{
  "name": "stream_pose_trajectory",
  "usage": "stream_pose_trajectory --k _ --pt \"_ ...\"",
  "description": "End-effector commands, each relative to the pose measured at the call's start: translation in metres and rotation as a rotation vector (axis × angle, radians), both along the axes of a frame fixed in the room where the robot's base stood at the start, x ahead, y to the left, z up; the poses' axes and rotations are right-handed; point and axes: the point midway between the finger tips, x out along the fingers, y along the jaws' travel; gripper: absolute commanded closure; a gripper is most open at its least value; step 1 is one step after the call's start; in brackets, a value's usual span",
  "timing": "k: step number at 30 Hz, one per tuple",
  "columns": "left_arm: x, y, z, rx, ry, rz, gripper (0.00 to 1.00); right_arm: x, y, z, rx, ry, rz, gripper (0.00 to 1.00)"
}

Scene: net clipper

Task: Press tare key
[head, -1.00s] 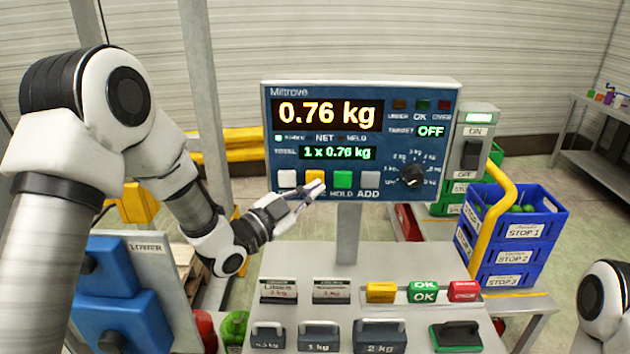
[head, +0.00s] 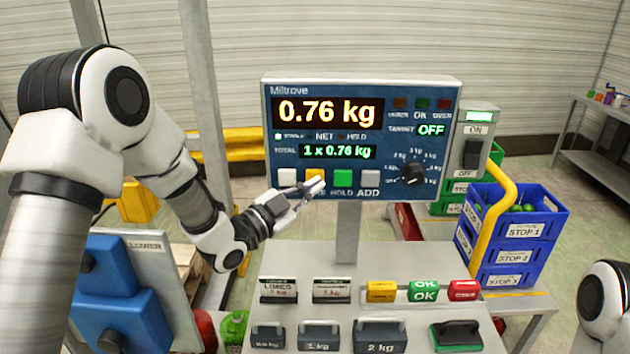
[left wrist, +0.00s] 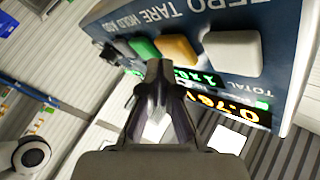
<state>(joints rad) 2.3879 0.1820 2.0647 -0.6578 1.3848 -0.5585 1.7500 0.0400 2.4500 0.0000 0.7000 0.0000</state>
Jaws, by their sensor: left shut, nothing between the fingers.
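The scale's display panel (head: 395,150) stands upright and reads 0.76 kg, with NET and a total of 1 x 0.76 kg below. A row of keys runs along its bottom: white (head: 287,178), yellow-orange (head: 314,174), green (head: 342,179) and grey (head: 370,178). In the left wrist view the orange key (left wrist: 176,50) sits by the word TARE, between the white key (left wrist: 232,52) and the green key (left wrist: 143,48). My left gripper (head: 317,186) is shut and empty, its tips at the orange key's lower right. I cannot tell whether they touch it.
A power switch box (head: 472,152) stands right of the panel. Below are label cards, coloured blocks and metal weights (head: 380,336) on the grey bench (head: 300,258). Blue crates (head: 515,228) stand at the right. Part of my right arm shows at the lower right edge.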

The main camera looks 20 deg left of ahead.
Motion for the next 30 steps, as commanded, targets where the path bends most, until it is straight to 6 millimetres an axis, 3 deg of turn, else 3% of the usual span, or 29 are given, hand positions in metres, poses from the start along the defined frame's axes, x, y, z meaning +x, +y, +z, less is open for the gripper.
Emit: stream_pose_trajectory --k 30 --pt "0.0087 0.0026 -0.0001 0.000 -0.001 0.001 1.00 0.0000 0.0000 -0.0030 0.000 0.000 0.000 0.60"
